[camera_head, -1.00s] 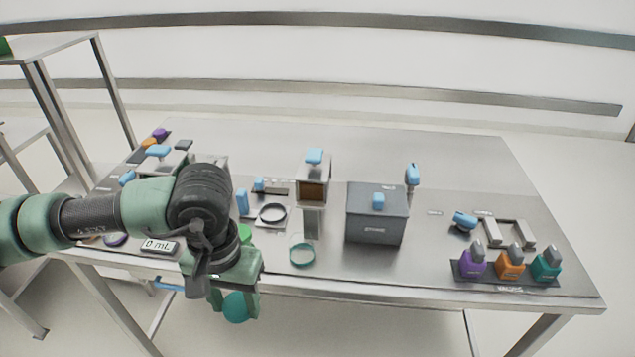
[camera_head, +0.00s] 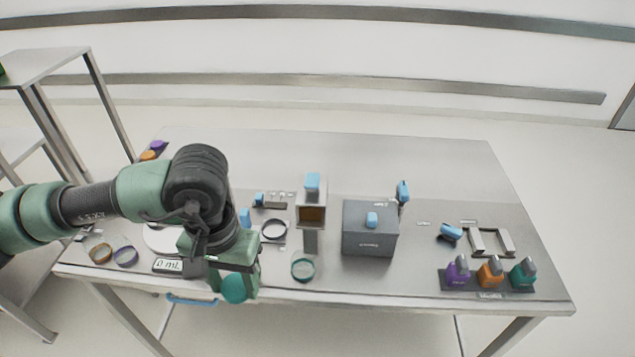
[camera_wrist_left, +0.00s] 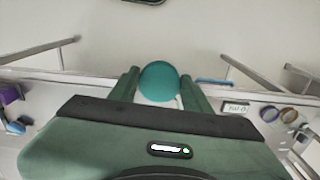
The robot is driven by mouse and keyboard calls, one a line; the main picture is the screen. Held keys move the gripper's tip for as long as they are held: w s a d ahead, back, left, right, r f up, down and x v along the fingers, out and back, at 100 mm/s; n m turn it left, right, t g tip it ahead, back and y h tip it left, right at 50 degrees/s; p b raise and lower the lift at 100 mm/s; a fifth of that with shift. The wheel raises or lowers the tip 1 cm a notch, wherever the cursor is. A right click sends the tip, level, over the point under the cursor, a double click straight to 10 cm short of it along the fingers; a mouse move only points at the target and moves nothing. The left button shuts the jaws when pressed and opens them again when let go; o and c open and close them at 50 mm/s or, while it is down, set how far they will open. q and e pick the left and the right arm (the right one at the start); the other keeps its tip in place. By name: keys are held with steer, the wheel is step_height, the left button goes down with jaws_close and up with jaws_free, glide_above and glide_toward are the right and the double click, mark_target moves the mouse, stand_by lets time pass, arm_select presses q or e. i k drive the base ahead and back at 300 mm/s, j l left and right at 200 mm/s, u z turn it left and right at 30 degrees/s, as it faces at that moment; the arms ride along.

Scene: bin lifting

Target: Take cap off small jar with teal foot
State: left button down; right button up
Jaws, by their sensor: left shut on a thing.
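My left gripper (camera_head: 233,289) is at the front edge of the table, fingers pointing down. It is shut on a round teal cap (camera_head: 235,288), which also shows between the fingers in the left wrist view (camera_wrist_left: 158,80). A small round jar with a teal ring at its foot (camera_head: 302,267) stands on the table to the right of the gripper, apart from it. It looks open from above, but its glass is hard to make out. My right gripper is not in view.
The table (camera_head: 400,290) holds a grey box (camera_head: 369,232), a display reading 0 mL (camera_head: 167,265), and round jars with orange (camera_head: 100,253) and purple (camera_head: 125,256) feet at left. Purple, orange and teal bottles (camera_head: 490,273) stand at right. The front strip right of the teal-footed jar is clear.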

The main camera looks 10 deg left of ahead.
mark_target(304, 271)
steer(key=i+j+z, duration=0.3)
steer(key=j+z, duration=0.3)
steer(key=j, duration=0.15)
steer(key=i+j+z, duration=0.15)
steer(key=j+z, duration=0.2)
steer(key=i+l, duration=0.1)
steer(key=i, duration=0.4)
